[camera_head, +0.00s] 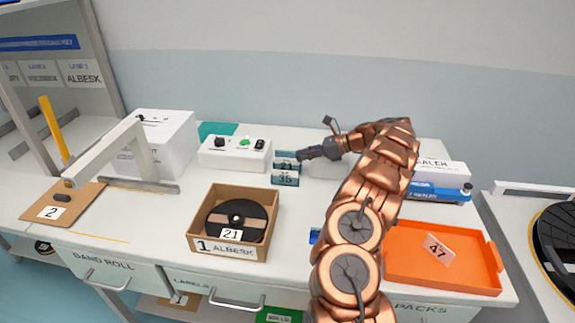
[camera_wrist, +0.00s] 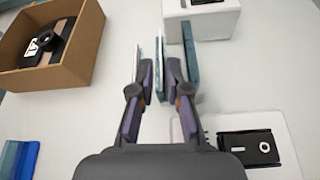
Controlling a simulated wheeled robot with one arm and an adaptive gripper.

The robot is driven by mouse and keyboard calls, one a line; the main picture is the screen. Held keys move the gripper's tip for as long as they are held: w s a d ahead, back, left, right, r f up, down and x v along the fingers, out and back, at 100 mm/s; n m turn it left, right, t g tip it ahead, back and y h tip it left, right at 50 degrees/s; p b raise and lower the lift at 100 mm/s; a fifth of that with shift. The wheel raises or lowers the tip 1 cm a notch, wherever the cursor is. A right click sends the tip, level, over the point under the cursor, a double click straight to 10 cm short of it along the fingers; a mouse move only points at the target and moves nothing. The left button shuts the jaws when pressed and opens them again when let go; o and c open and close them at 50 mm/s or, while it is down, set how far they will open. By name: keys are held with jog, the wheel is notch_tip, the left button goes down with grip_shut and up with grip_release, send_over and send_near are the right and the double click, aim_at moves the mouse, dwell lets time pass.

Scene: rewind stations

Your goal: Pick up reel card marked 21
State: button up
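The reel card marked 21 (camera_head: 286,166) stands upright in a row of teal cards on the bench, behind the card marked 35 (camera_head: 285,180) and in front of another card (camera_head: 285,155). My gripper (camera_head: 300,157) reaches this row from the right. In the wrist view, my gripper's fingers (camera_wrist: 160,77) stand either side of the middle thin card (camera_wrist: 160,62), which matches the 21 card. A narrow gap seems to show beside the card, so the fingers look open around it. One outer card (camera_wrist: 137,62) is left of the fingers, another (camera_wrist: 191,52) right.
A cardboard box (camera_head: 205,247) marked 1 ALBESK holds a black reel (camera_head: 222,215) tagged 21. A white control box (camera_head: 235,153) stands left of the cards. An orange tray (camera_head: 470,275) with a card marked 47 (camera_head: 438,250) lies right of my arm.

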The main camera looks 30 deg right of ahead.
aim_at(290, 157)
jog(key=x, duration=0.2)
jog(key=p+x, duration=0.1)
jog(key=x, duration=0.1)
jog(key=shift+w+a+r, duration=0.1)
jog(key=shift+w+r, duration=0.05)
jog(key=shift+r, duration=0.05)
jog(key=shift+w+a+f, duration=0.2)
jog(key=shift+a, duration=0.05)
jog(key=shift+c, duration=0.4)
grip_shut()
